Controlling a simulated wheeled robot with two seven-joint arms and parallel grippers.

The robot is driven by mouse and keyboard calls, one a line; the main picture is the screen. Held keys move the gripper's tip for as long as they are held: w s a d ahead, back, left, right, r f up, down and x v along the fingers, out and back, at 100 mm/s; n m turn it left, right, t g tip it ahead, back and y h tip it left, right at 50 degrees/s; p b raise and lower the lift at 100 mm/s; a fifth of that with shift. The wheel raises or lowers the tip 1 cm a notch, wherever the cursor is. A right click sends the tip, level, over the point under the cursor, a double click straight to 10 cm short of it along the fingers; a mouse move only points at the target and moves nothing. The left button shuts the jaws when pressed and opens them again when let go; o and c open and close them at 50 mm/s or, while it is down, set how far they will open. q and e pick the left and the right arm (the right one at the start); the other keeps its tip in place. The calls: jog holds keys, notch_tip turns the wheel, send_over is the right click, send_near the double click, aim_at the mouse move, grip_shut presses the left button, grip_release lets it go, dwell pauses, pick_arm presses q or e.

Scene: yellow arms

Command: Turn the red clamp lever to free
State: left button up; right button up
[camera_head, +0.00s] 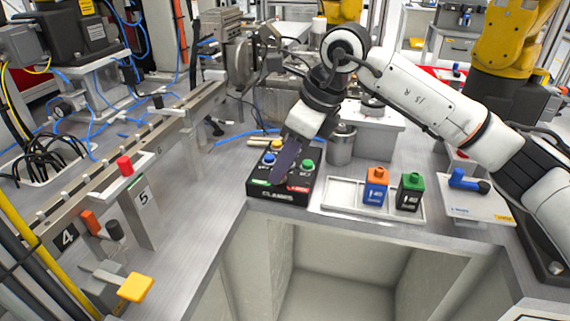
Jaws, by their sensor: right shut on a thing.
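The black clamp box (277,197), marked CLAMPS, sits on the steel bench near its front edge. A blue knob (269,158), a yellow knob (277,144) and a green knob (307,165) show on its top. My right gripper (278,178) reaches down from the upper right onto the box top, its dark fingers over the front part. It is shut, with the held part hidden behind the fingers. The red clamp lever does not show clearly; the fingers cover the place between the blue and green knobs. My left gripper is out of view.
A white tray (331,193) with an orange-topped blue bottle (375,187) and a green-topped black bottle (410,192) stands right of the box. A metal cup (341,147) is behind. A rail with a red knob (124,165) runs at left. An open bin lies in front.

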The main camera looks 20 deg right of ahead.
jog(key=m+t+h+b, duration=0.1)
jog(key=m, duration=0.2)
jog(key=shift+a+f+m, duration=0.1)
jog(key=shift+m, duration=0.2)
jog(key=shift+a+m+h+b, duration=0.1)
jog(key=shift+m+h+b, duration=0.4)
jog(key=shift+m, duration=0.6)
jog(key=shift+m+h, duration=0.3)
jog(key=shift+m, duration=0.6)
jog(key=shift+b, duration=0.3)
jog(key=o, duration=1)
jog(key=shift+o, duration=0.2)
jog(key=shift+t, duration=0.3)
jog(key=a+v, duration=0.1)
jog(key=v, duration=0.9)
jog(key=shift+d+r, duration=0.25)
jog(key=shift+d, duration=0.15)
